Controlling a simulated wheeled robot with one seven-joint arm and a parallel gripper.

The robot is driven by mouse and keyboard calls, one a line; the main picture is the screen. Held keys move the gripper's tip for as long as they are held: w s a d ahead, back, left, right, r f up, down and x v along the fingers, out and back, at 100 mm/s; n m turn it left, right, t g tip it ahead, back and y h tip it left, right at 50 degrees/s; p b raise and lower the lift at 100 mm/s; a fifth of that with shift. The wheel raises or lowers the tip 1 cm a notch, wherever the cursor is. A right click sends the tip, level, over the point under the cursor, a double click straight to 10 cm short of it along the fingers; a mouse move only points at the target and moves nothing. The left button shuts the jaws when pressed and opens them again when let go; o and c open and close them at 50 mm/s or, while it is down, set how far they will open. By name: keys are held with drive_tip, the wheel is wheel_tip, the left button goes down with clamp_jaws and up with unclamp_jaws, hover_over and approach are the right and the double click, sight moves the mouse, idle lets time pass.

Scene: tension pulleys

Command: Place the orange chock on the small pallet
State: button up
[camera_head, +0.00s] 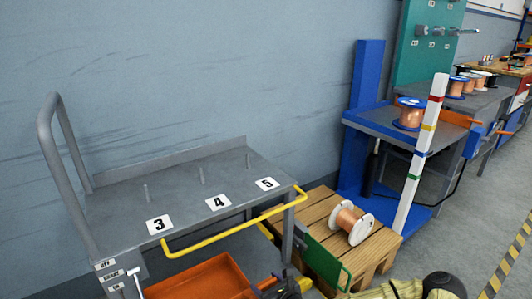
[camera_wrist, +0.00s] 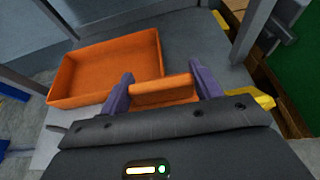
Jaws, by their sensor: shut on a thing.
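My gripper (camera_wrist: 162,82) is shut on the orange chock (camera_wrist: 160,92), which sits between its two purple fingers in the wrist view. In the head view my gripper (camera_head: 290,286) is at the bottom edge, partly cut off, beside the orange tray and left of the pallet. The small wooden pallet (camera_head: 302,207) stands on the floor right of the grey cart. A copper spool with white flanges (camera_head: 350,222) lies on it. A green part with a looped handle (camera_head: 324,262) stands at its front left edge. The pallet's left edge shows at the right of the wrist view.
An orange tray (camera_head: 203,278) sits on the cart's lower shelf. The grey cart (camera_head: 120,205) has pegs, labels 3, 4, 5 and a yellow rail (camera_head: 235,228) near my gripper. A white post with coloured bands (camera_head: 421,155) rises behind the pallet. Bare boards lie left of the spool.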

drive_tip(key=w+d+r+m+t+h+p, duration=0.1)
drive_tip(key=w+d+r+m+h+p, duration=0.15)
drive_tip(key=d+r+h+p, duration=0.35)
drive_tip(key=w+d+r+m+t+h+p, duration=0.1)
drive_tip(key=d+r+m+p, duration=0.3)
drive_tip(key=d+p, duration=0.5)
drive_tip(key=s+r+p, duration=0.2)
drive_tip(key=r+p, duration=0.9)
drive_tip(key=p, duration=0.1)
drive_tip(key=s+r+p, duration=0.3)
drive_tip(key=r+p, duration=0.8)
drive_tip(key=p, duration=0.1)
drive_tip(key=s+r+p, duration=0.3)
drive_tip(key=r+p, duration=0.8)
drive_tip(key=p, duration=0.1)
drive_tip(key=shift+s+r+p, duration=0.25)
drive_tip(key=shift+r+p, duration=0.15)
wheel_tip(320, 180, up, 5)
drive_tip(key=w, duration=0.3)
drive_tip(key=shift+r, duration=0.2)
